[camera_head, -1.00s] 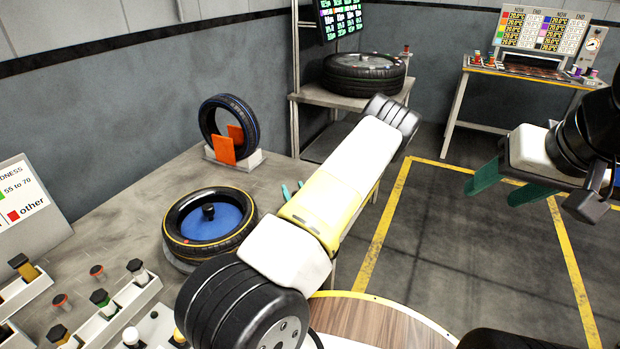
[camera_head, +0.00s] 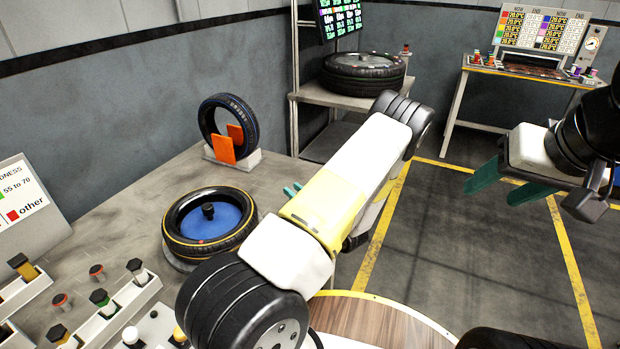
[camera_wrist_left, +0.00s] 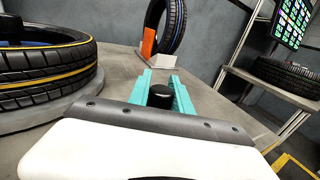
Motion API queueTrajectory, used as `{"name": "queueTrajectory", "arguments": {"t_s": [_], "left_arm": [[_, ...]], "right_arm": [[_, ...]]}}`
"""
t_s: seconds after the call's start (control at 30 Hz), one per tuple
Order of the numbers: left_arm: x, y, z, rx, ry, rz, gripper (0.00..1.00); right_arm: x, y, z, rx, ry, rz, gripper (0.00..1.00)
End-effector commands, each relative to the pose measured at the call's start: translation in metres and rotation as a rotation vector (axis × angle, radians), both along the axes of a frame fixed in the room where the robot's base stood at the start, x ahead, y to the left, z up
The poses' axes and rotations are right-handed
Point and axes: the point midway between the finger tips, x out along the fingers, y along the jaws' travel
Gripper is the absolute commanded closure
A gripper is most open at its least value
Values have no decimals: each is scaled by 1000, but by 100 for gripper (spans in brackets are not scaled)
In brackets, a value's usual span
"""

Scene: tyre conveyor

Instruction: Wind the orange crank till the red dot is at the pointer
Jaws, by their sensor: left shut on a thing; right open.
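A black tyre with a yellow line (camera_head: 244,238) lies flat on a low round base on the bench, around a blue disc (camera_head: 228,220) with a black hub. A small red mark (camera_head: 200,241) shows at the disc's near edge; I cannot make out a pointer. My left gripper (camera_head: 291,190) is right of this tyre, mostly hidden behind my own arm. In the left wrist view its teal fingers (camera_wrist_left: 160,88) are shut around a black knob (camera_wrist_left: 160,97). The orange crank arm is hidden. My right gripper (camera_head: 505,185) is open and empty over the floor at right.
An upright tyre (camera_head: 247,122) stands in a holder with orange plates (camera_head: 221,149) behind the flat tyre. Trays of coloured plungers (camera_head: 102,300) fill the bench's near left. A shelf (camera_head: 345,98) bears another tyre. Bench between the flat and upright tyres is clear.

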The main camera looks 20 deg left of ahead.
Motion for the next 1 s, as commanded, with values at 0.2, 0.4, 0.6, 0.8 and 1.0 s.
{"name": "queueTrajectory", "arguments": {"t_s": [0.2, 0.4, 0.6, 0.8, 1.0], "left_arm": [[0, -8, 0, -3, -5, 204, 100], [-1, -14, -1, -4, -4, 395, 100], [-2, -19, -1, -3, -2, 585, 100], [-1, -23, -1, -2, -1, 752, 100], [-1, -27, -1, -2, -1, 879, 100]], "right_arm": [[0, 0, 0, 0, 0, 0, 45], [0, 0, 0, 0, 0, 0, 45], [0, 0, 0, 0, 0, 0, 45], [0, 0, 0, 0, 0, 0, 45], [0, 0, 0, 0, 0, 0, 45]]}}
